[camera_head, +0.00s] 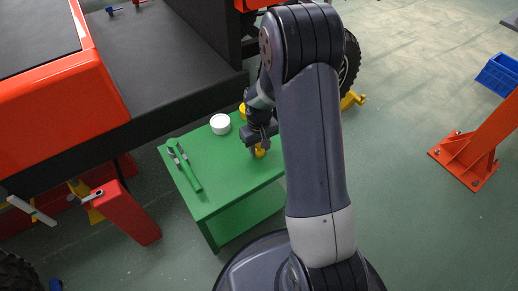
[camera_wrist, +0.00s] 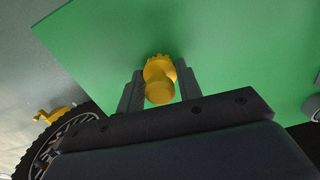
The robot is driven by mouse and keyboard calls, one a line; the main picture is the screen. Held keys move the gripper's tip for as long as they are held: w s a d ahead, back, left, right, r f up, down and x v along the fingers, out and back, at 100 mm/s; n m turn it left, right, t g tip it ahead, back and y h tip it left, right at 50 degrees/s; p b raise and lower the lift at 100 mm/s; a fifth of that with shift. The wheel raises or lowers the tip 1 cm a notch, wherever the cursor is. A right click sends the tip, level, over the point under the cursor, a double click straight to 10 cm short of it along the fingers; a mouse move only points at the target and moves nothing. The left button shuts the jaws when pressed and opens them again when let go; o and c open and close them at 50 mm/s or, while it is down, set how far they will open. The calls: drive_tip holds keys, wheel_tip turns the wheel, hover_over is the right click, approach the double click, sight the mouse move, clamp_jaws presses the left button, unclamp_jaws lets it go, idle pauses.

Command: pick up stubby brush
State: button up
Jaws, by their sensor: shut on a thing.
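The stubby brush (camera_wrist: 160,88) is yellow, with a round knob end toward the wrist camera. It sits between the two fingers of my gripper (camera_wrist: 160,85), which are shut on it. In the head view the brush (camera_head: 260,152) shows as a small yellow piece below my gripper (camera_head: 259,146), over the right part of the green table (camera_head: 226,185). I cannot tell whether the brush touches the table top. My arm hides the table's right end in the head view.
A white round container (camera_head: 220,124) stands on the table behind. A green-handled tool (camera_head: 189,168) and a smaller tool (camera_head: 173,156) lie at the left. The orange and black cart (camera_head: 165,75) borders the table's back.

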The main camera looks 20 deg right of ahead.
drive_tip(key=shift+c, duration=0.9)
drive_tip(key=shift+r, duration=0.1)
wheel_tip(320, 180, up, 10)
drive_tip(key=p, duration=0.3)
drive_tip(key=shift+p, duration=0.4)
drive_tip(key=o, duration=0.4)
drive_tip(key=c, duration=0.3)
